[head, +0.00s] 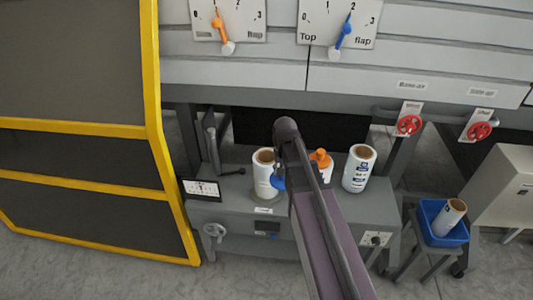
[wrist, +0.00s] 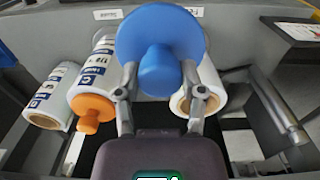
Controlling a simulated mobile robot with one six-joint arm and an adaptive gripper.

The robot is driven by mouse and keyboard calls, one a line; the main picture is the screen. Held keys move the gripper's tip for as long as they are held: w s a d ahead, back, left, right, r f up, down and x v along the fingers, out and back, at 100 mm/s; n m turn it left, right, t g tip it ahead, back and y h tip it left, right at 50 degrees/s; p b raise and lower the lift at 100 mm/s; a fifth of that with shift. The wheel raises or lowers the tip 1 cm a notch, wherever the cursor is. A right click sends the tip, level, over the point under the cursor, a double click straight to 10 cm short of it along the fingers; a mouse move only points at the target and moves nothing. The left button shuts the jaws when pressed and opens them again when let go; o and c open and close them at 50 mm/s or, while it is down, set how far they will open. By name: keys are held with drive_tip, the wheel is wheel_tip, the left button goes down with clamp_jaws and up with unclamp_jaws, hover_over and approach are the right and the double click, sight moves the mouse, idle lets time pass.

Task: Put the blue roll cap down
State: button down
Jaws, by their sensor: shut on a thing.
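The blue roll cap (wrist: 163,28) is a wide disc with a round knob. My gripper (wrist: 160,78) is shut on the knob, one finger on each side. In the head view the cap (head: 278,180) shows only in part beside my arm, in front of the left white roll (head: 265,180). In the wrist view the cap overlaps that white roll (wrist: 212,82), whose open brown core shows partly. I cannot tell whether the cap touches the roll. The middle roll carries an orange cap (head: 321,158), also seen in the wrist view (wrist: 93,108).
A third, uncapped roll (head: 358,170) stands to the right on the grey machine bench (head: 225,212). A blue bin (head: 455,238) holding another roll is on a stand at right. A yellow-framed guard (head: 170,180) is at left. Two red valve handles (head: 408,125) hang above right.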

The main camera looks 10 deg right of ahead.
drive_tip(key=shift+w+r+p, duration=0.55)
drive_tip(key=shift+w+r, duration=0.1)
drive_tip(key=shift+r, duration=0.35)
drive_tip(key=w+a+f+b, duration=0.1)
drive_tip(key=w+a, duration=0.1)
drive_tip(key=w, duration=1.2)
drive_tip(key=shift+w+a+f, duration=0.15)
drive_tip(key=shift+w+f, duration=0.05)
drive_tip(key=shift+w, duration=0.05)
drive_tip(key=shift+w, duration=0.1)
drive_tip(key=shift+w+f+b, duration=0.3)
drive_tip(key=shift+f+b, duration=0.65)
drive_tip(key=shift+b, duration=0.1)
drive_tip(key=shift+w+f+b, duration=0.25)
drive_tip(key=shift+f+b, duration=0.65)
drive_tip(key=shift+b, duration=0.1)
drive_tip(key=shift+f, duration=0.1)
